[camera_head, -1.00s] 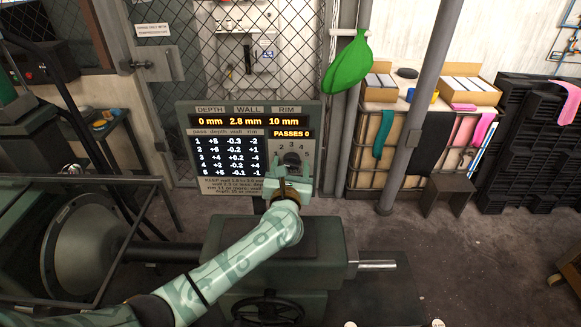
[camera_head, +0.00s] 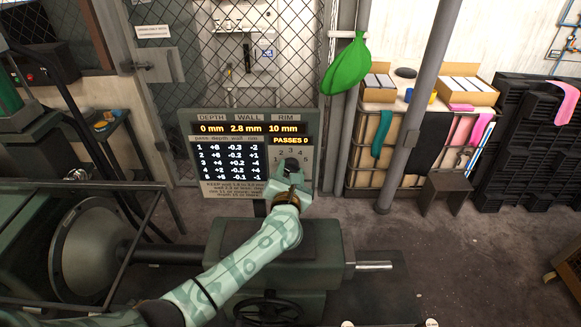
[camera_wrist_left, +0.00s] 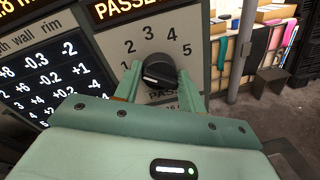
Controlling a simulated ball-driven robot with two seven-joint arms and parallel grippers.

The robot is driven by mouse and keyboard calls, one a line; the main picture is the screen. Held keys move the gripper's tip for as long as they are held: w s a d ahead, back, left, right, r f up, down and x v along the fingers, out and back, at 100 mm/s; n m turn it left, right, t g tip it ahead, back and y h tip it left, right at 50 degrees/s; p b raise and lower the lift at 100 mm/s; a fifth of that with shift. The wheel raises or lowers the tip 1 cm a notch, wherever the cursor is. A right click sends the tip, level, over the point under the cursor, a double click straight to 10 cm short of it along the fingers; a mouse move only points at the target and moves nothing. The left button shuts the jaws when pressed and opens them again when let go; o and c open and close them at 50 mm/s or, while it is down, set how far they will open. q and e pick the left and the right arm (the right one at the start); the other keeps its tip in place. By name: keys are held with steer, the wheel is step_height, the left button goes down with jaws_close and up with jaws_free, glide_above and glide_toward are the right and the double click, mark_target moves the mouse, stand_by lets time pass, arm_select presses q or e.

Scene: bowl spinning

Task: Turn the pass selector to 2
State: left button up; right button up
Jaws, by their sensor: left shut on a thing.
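The pass selector is a black round knob (camera_wrist_left: 158,68) on a grey panel (camera_head: 187,160), ringed by the numbers 1 to 5. A pale mark shows on its lower left side in the left wrist view; I cannot tell surely which number it points to. The panel display (camera_head: 290,141) reads PASSES 0. My left gripper (camera_wrist_left: 159,75) has a finger on each side of the knob and is shut on it. In the head view the left gripper (camera_head: 288,177) covers the lower part of the dial. My right gripper is not in view.
The green spinning machine (camera_head: 275,240) stands below the panel, with a handwheel at its front. A mesh fence is behind the panel. A green balloon-like thing (camera_head: 347,65) hangs at a post.

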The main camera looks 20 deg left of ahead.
arm_select(q)
steer(key=shift+r+m+p, duration=0.1)
steer(key=shift+m+p, duration=0.85)
steer(key=shift+m, duration=0.45)
steer(key=o, duration=0.9)
steer(key=v, duration=1.6)
steer(key=shift+s+d, duration=0.1)
steer(key=shift+s, duration=0.05)
